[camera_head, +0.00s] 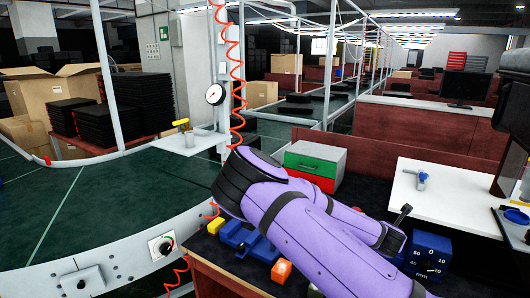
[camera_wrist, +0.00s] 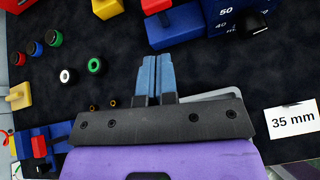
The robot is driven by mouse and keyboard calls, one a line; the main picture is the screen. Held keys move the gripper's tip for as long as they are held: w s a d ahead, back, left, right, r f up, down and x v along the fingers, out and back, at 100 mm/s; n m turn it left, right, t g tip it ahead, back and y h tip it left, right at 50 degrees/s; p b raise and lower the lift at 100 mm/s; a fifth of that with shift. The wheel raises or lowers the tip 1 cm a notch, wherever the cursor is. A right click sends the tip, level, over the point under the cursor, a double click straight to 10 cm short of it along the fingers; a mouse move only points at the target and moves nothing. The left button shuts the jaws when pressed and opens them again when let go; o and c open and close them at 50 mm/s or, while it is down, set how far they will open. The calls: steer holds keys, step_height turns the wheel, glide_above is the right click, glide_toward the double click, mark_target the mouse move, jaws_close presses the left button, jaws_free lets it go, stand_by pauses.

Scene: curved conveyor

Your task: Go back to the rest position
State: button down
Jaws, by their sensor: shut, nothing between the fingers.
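My gripper (camera_wrist: 157,62) shows in the wrist view as two blue fingers pressed together, with nothing between them. It hangs over a dark work surface (camera_wrist: 135,35). In the head view my purple arm reaches over the bench and hides the gripper.
A green and red box (camera_head: 313,165) stands behind my arm, and a blue gauge block (camera_head: 428,255) beside it. Blue and yellow parts (camera_head: 238,237) lie on the bench. The curved conveyor (camera_head: 110,210) is at left. In the wrist view, several small rings and a "35 mm" label (camera_wrist: 293,119) lie around.

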steer(key=s+a+r+m+g+y, duration=0.2)
steer(key=s+a+r+m+y, duration=0.25)
steer(key=s+r+m, duration=0.9)
steer(key=s+a+r+m+g+y, duration=0.25)
steer(key=s+a+r+m, duration=0.5)
steer(key=r, duration=0.85)
steer(key=s+r+m, duration=0.6)
steer(key=s, duration=0.6)
steer(key=shift+a+t, duration=0.3)
steer(key=shift+t, duration=0.15)
